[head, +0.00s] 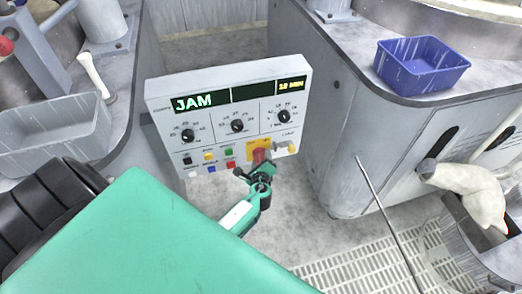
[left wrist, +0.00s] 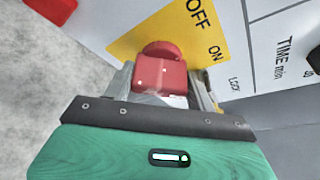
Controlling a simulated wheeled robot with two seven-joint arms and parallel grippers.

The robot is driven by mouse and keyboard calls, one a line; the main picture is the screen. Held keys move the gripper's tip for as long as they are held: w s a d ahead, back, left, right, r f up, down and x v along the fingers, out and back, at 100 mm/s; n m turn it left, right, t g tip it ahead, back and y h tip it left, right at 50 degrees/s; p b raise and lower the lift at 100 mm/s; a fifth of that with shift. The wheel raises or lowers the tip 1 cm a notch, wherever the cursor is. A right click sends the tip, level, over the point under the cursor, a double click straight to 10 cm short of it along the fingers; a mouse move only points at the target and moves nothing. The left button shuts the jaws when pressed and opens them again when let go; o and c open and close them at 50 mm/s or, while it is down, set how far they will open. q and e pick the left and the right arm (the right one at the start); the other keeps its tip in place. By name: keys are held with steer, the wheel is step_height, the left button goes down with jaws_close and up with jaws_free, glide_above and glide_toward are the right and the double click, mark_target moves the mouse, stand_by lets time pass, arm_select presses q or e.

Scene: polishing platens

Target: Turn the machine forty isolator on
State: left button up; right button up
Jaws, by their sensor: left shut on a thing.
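The isolator is a red handle (left wrist: 160,75) on a yellow plate (left wrist: 180,35) marked OFF and ON. The handle points down toward my gripper in the left wrist view, and its exact setting is hard to read. My left gripper (left wrist: 160,90) is shut on the red handle, with a finger on each side. In the head view my left gripper (head: 258,170) partly covers the plate. My right gripper is not in view.
Coloured buttons (head: 208,155) sit on the panel left of the isolator. A blue bin (head: 420,65) stands on the right machine, and a grey tray (head: 55,130) on the left. A thin rod (head: 385,215) slants across the floor grating at right.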

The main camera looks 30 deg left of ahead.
arm_select(q)
steer(key=shift+f, duration=0.15)
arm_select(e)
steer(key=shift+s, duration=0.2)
arm_select(q)
steer(key=o, duration=1)
